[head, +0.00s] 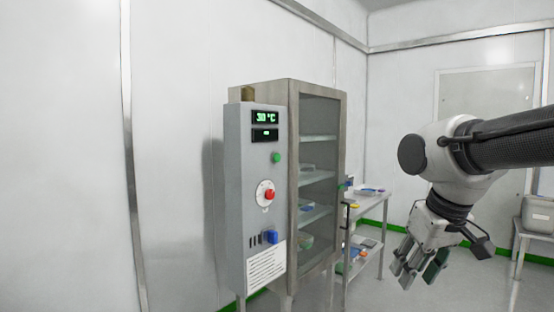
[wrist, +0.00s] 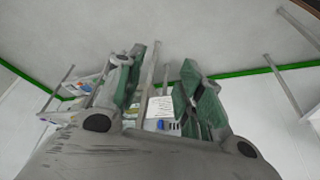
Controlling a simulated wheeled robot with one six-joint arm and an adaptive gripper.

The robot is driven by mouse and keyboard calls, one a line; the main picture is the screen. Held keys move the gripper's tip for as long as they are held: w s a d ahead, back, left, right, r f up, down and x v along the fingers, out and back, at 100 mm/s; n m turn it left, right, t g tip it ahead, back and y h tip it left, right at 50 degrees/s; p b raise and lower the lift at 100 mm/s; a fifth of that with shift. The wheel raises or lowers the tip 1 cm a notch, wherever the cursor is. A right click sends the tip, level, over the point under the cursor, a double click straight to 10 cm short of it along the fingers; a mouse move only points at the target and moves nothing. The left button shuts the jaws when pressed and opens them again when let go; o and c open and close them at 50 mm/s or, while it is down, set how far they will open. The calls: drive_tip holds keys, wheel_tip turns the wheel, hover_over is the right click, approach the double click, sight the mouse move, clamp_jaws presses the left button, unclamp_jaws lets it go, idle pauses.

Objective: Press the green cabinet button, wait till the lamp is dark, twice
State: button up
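My gripper (head: 420,273) hangs to the right of the cabinet, pointing down, well apart from the panel. Its fingers are spread with nothing between them. The wrist view shows the two fingers apart (wrist: 163,90), with the panel's white label (wrist: 159,106) beyond them; the green button cannot be made out there.
Below the green button are a red knob (head: 269,195) on a white dial and a blue switch (head: 270,237). The upper display (head: 265,117) has green digits. A steel table (head: 372,200) with small items stands behind the cabinet. A grey bin (head: 538,214) is at far right.

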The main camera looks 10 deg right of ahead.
clamp_jaws()
idle(1.1)
